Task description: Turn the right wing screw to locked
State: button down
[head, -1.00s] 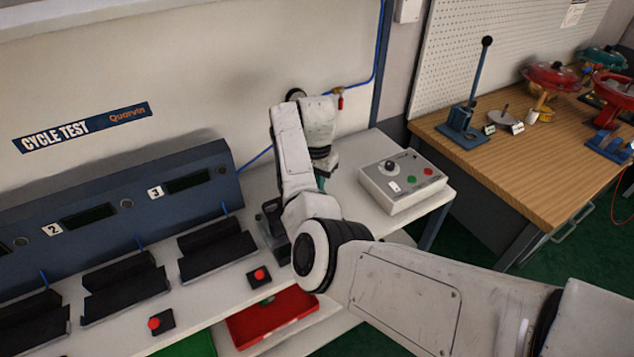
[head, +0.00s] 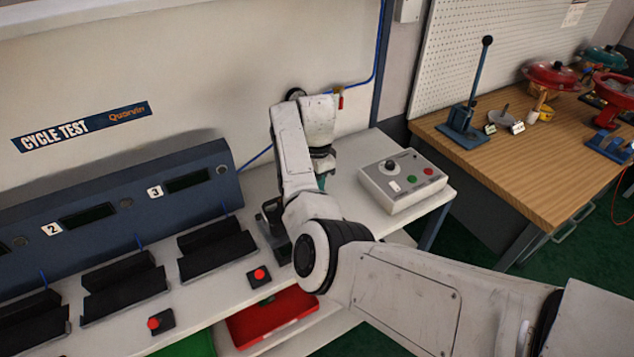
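The right wing screw cannot be made out; my arm covers that part of the bench. A dark fixture (head: 272,222) stands on the white bench at the right end of the test stations, partly behind my forearm. A small teal piece (head: 321,183) shows just beneath my wrist, too small to identify. My wrist points down over the bench behind my forearm.
A grey control box (head: 403,185) with a knob and buttons sits right of my wrist. Black cradles (head: 215,250) and red push buttons (head: 259,276) lie to the left. A red tray (head: 272,318) is below. A wooden bench (head: 530,170) with a lever press stands at the right.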

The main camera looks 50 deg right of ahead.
dwell(0.3)
jog(key=c, duration=1.3)
grip_release()
jog(key=shift+r, duration=0.1)
notch_tip(320, 180, up, 11)
jog(key=shift+f+b, duration=0.15)
jog(key=shift+b, duration=0.9)
